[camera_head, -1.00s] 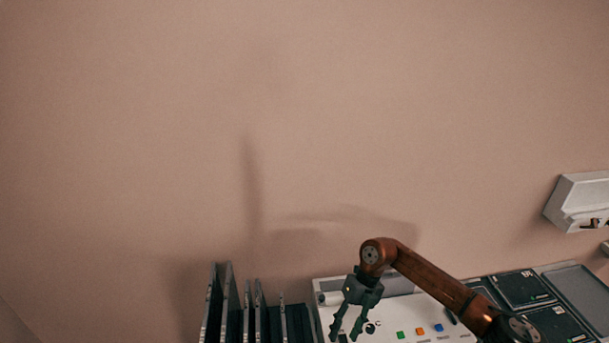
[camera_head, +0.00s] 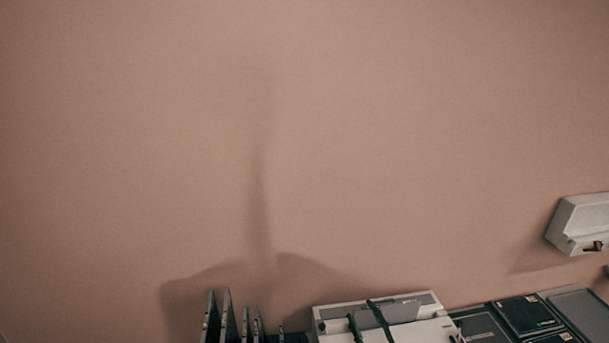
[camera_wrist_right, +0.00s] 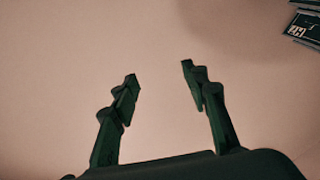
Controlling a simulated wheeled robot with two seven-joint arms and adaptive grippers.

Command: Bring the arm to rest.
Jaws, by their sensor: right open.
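My right gripper (camera_head: 361,310) shows at the bottom edge of the head view as two dark fingers pointing up, in front of a white device (camera_head: 432,301). The rest of my right arm is below the frame. In the right wrist view, the right gripper (camera_wrist_right: 160,73) has its two dark green fingers apart, with only bare wall between them. It holds nothing. My left gripper is not in view.
Upright dark panels (camera_head: 227,318) stand in a rack left of the device. Flat dark plates (camera_head: 525,314) lie to its right. A white wall box (camera_head: 580,222) hangs at the right. The wall (camera_head: 300,120) above is bare.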

